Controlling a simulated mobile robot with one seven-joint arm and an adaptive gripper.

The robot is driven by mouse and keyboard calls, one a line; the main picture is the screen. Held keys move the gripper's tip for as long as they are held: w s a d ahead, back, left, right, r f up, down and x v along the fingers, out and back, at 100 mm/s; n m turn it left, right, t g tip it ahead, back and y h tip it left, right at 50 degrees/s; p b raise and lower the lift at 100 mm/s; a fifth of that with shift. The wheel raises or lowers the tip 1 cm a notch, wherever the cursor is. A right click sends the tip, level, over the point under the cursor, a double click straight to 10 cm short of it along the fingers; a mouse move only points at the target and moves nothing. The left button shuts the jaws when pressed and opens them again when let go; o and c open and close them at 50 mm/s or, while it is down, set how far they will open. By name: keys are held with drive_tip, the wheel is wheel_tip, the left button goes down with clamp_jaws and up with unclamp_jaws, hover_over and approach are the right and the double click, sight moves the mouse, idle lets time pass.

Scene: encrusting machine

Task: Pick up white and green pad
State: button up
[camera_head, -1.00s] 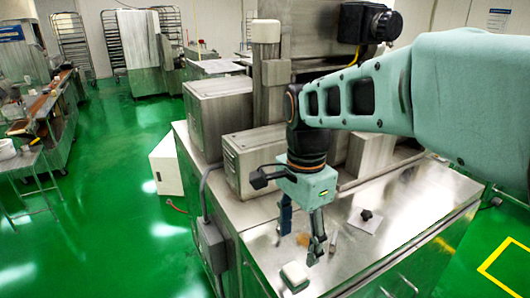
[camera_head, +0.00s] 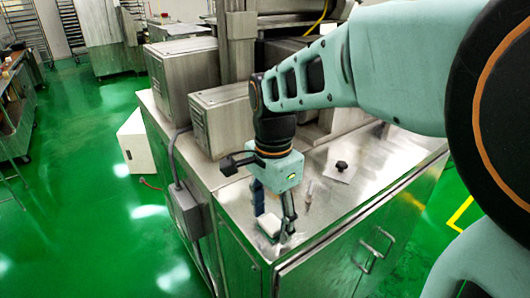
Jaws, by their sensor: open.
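The white and green pad (camera_head: 268,222) is a small block on the steel top near its front left corner. Its white top shows; any green side is too small to tell. My gripper (camera_head: 274,217) points down over the pad with its fingers apart. The left finger is at the pad's left edge and the right finger at its right, with the pad between them in this view. I cannot tell whether the fingers touch it.
The pad lies on the steel machine top (camera_head: 350,185). A small upright object (camera_head: 310,194) and a dark knob on a plate (camera_head: 341,169) stand to the right. Steel boxes (camera_head: 222,118) stand behind. A grey box (camera_head: 186,208) hangs on the machine's left side.

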drive_tip(key=c, duration=1.2)
drive_tip(key=shift+o, duration=0.2)
drive_tip(key=shift+r, duration=0.15)
